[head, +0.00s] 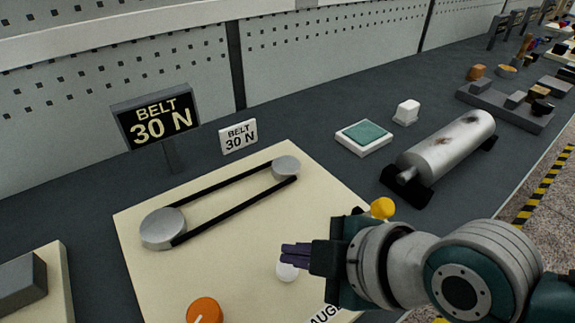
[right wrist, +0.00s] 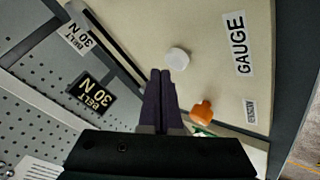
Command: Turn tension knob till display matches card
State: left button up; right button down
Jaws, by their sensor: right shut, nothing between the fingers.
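The dark display (head: 158,118) on a post reads "BELT 30 N" in pale letters; it also shows in the right wrist view (right wrist: 91,97). The small white card (head: 238,136) beside it also reads "BELT 30 N". An orange knob (head: 205,311) with a pale mark sits at the near edge of the cream board (head: 225,240); the right wrist view shows it too (right wrist: 201,111). My right gripper (head: 284,254) is shut and empty above the board, beside a white round knob (head: 287,271) and apart from the orange knob. My left gripper is out of view.
A belt runs around two grey pulleys (head: 163,229) on the board. A "GAUGE" label (right wrist: 239,43) lies near the white knob. A yellow knob (head: 382,208) is behind my right gripper. A metal roller (head: 447,150) and a teal-topped pad (head: 364,134) stand farther back.

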aim_at(296, 271)
jog(key=shift+r, duration=0.1)
notch_tip(296, 271, up, 5)
jog(key=p, duration=0.5)
dwell(0.4)
dwell(0.4)
